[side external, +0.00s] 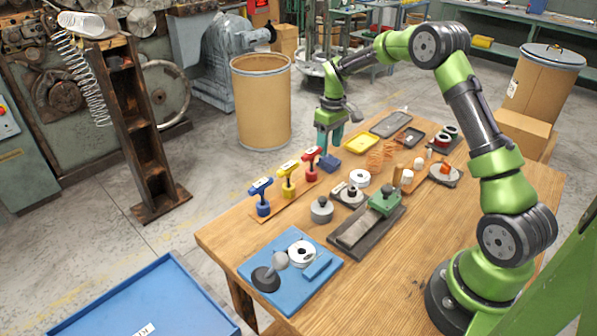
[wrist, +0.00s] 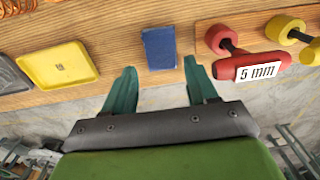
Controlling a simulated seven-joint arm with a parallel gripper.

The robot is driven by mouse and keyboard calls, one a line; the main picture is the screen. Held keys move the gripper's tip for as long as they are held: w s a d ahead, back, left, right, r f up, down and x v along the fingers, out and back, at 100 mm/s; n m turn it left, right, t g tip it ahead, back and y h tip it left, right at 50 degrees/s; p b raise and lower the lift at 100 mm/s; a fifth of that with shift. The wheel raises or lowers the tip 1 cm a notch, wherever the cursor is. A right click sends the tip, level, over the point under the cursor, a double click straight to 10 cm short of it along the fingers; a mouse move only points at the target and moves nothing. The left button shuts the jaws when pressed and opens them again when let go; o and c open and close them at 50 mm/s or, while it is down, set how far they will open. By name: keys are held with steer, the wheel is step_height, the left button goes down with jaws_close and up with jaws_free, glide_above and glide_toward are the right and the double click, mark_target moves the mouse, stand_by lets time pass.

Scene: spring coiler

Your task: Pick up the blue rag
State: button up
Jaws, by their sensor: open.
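The blue rag (side external: 329,162) is a small dark-blue folded rectangle lying flat on the wooden table near its far edge. In the wrist view the rag (wrist: 159,48) is ahead of the fingertips, between their lines. My gripper (side external: 329,143) hangs over this part of the table, with its green fingers pointing down just above and behind the rag. In the wrist view my gripper (wrist: 160,70) has its two fingers spread wide with nothing between them. I cannot tell the exact height of the tips above the table.
A red T-handled tool (wrist: 252,62) marked 5 mm stands close to the rag's right in the wrist view. Yellow (side external: 289,178) and blue (side external: 262,195) T-handled tools stand beyond it. A yellow tray (wrist: 58,65) lies left. Copper coils (side external: 376,160) lie nearby.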

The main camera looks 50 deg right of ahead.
mark_target(328, 158)
step_height(328, 158, down, 5)
steer(key=shift+s+a+f, duration=0.1)
steer(key=shift+a, duration=0.05)
steer(key=shift+c, duration=0.5)
steer(key=c, duration=0.7)
